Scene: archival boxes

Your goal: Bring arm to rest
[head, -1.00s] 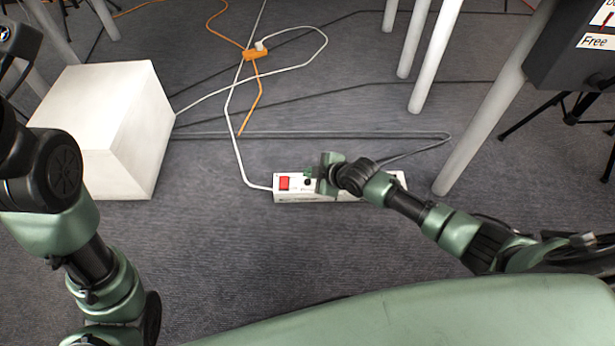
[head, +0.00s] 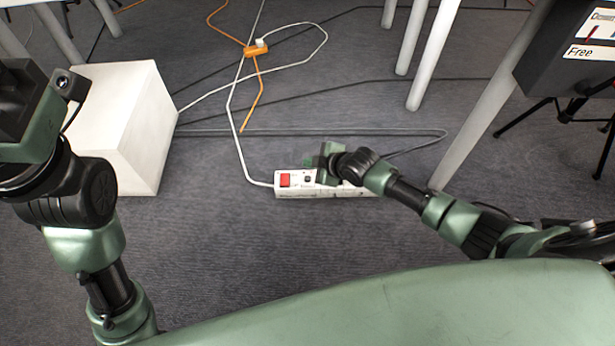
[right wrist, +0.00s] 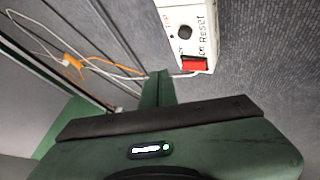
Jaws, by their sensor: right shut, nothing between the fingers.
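My right arm reaches in from the right in the head view. Its green gripper (head: 322,163) is above or beside a white power strip (head: 296,192) on the floor; I cannot tell whether they touch. The right gripper is shut and empty. In the right wrist view its fingers (right wrist: 154,90) show together, with the power strip (right wrist: 187,20), its red switch and "Reset" label just beyond. My left arm stands at the left of the head view, its wrist part raised in front of the white box. The left fingers are not clearly visible.
A white box (head: 139,135) stands on the floor at left. White table legs (head: 480,120) stand at right, beside a dark box with a "Free" label (head: 585,53). An orange connector (head: 256,50) and several cables cross the grey carpet. Open carpet lies before the strip.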

